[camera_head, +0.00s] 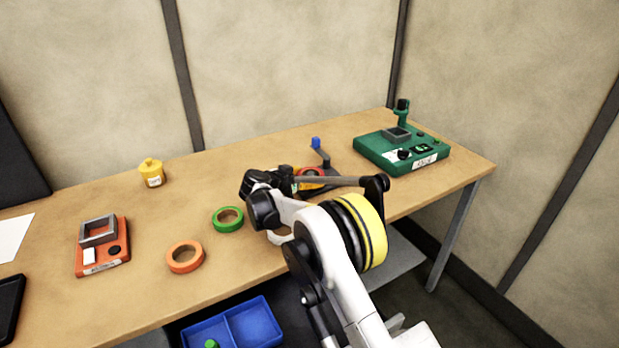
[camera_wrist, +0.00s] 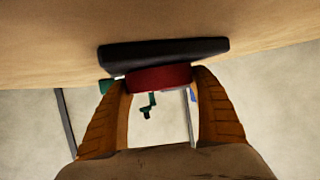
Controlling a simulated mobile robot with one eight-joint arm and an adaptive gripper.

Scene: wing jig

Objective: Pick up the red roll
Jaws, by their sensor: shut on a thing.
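In the wrist view the red roll (camera_wrist: 158,78) shows edge-on as a dark red band between the two brown fingertips of my gripper (camera_wrist: 157,83). The fingers are apart by the width of the roll and shut on it. A long black piece (camera_wrist: 165,54) lies right against the roll; I cannot tell what it is.
Green (camera_head: 228,219) and orange (camera_head: 185,257) rolls lie left of my arm. A red device (camera_head: 105,257), a yellow bottle (camera_head: 151,173) and a green device (camera_head: 400,150) stand on the table. A blue bin (camera_head: 230,325) sits below its front edge.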

